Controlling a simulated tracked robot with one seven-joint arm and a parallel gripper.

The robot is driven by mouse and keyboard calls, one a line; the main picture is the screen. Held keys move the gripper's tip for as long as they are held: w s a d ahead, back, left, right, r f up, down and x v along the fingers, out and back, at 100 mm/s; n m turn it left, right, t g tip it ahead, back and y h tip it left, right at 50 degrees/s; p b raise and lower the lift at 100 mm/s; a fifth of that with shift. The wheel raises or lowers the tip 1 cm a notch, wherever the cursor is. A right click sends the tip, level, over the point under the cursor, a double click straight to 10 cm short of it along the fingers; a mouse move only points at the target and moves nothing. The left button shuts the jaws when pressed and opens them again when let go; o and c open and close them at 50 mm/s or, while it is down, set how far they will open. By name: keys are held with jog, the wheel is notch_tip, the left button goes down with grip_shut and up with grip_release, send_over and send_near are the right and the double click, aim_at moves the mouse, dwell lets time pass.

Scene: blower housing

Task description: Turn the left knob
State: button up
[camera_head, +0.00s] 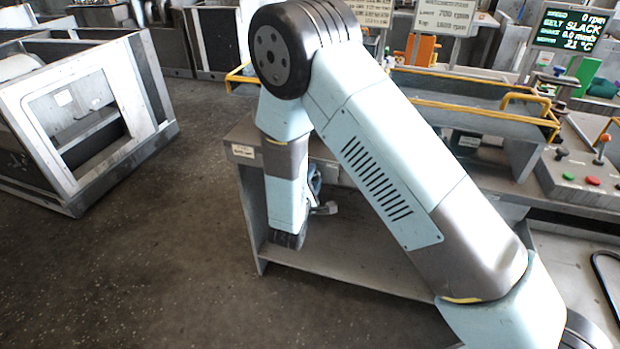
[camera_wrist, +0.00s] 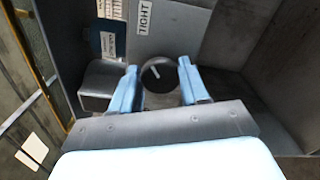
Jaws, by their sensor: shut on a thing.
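A dark round knob (camera_wrist: 160,74) with a light pointer mark sits between the two light blue fingers of my gripper (camera_wrist: 158,68) in the wrist view. My gripper is shut on this knob, with one finger at each side. The pointer slants toward the upper left. A "TIGHT" label (camera_wrist: 145,17) is on the panel above the knob. In the head view my arm hides the knob and most of the gripper. Only one knob is clear, so I cannot tell from the pictures whether it is the left one.
A grey block (camera_wrist: 102,84) stands left of the knob. In the head view, a grey bench (camera_head: 350,262) is behind my arm, and a display (camera_head: 569,30) reads "BELT SLACK" and "0 rpm". A grey housing frame (camera_head: 85,110) stands at left, with clear floor (camera_head: 150,260) before it.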

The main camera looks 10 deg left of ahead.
jog(key=shift+s+d+f+m, duration=0.1)
jog(key=shift+d+f+m, duration=0.15)
jog(key=shift+m, duration=0.25)
jog(key=o, duration=1.1)
jog(key=shift+a+r, duration=0.1)
jog(key=shift+c, duration=0.2)
jog(key=s+a, duration=0.1)
jog(key=s, duration=1.2)
jog(key=shift+s, duration=0.3)
